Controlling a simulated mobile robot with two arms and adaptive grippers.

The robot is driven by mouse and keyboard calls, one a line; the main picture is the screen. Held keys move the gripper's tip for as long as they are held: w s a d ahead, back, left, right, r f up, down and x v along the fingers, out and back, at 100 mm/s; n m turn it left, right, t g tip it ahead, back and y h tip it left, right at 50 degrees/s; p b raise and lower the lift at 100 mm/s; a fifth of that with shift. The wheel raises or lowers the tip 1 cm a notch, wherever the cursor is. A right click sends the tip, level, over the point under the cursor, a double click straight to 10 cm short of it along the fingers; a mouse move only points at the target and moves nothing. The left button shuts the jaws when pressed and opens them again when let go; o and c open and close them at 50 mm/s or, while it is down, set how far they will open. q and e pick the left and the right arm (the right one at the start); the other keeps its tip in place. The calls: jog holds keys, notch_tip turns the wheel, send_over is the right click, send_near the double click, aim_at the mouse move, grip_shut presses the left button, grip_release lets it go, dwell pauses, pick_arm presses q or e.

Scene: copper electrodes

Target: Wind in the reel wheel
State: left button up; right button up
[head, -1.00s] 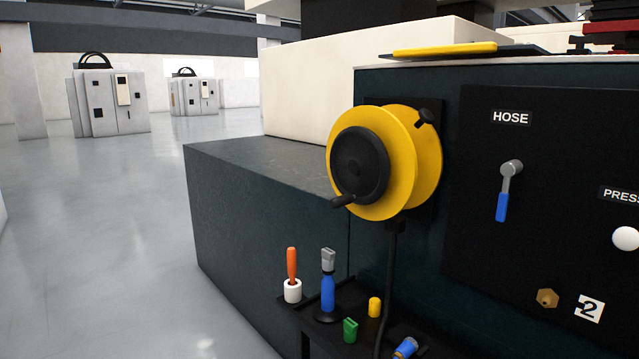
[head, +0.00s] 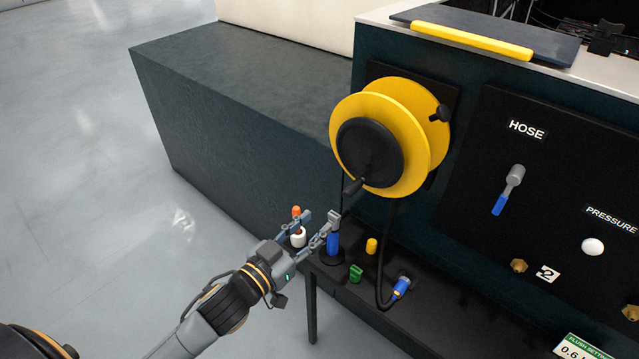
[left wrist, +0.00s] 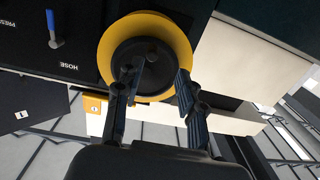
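The reel wheel (head: 408,130) is a yellow double-flanged drum on the dark cabinet front, with a black hub disc (head: 366,147). My right gripper is not in view.
Below the reel, a dark shelf holds a blue-handled tool (head: 333,243), a white cup (head: 298,237) with an orange-handled tool, a green piece (head: 355,272), a yellow piece (head: 371,245) and a blue connector (head: 400,287) with black hose. A hose lever (head: 507,190) is at right.

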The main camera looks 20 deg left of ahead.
aim_at(344, 196)
pick_arm(q)
jog(key=shift+m+h, duration=0.3)
jog(key=x, duration=0.3)
jog(key=r+b+x, duration=0.1)
jog(key=x, duration=0.2)
jog(key=b+x, duration=0.1)
jog(key=x, duration=0.3)
jog(key=shift+s+d+r, duration=0.1)
jog(key=shift+d+r, duration=0.1)
jog(key=shift+r, duration=0.1)
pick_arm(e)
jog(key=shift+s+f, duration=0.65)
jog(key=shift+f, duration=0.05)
pick_arm(q)
jog(key=shift+r, duration=0.1)
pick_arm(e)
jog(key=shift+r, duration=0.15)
pick_arm(q)
jog(key=shift+w+p, duration=0.3)
grip_shut()
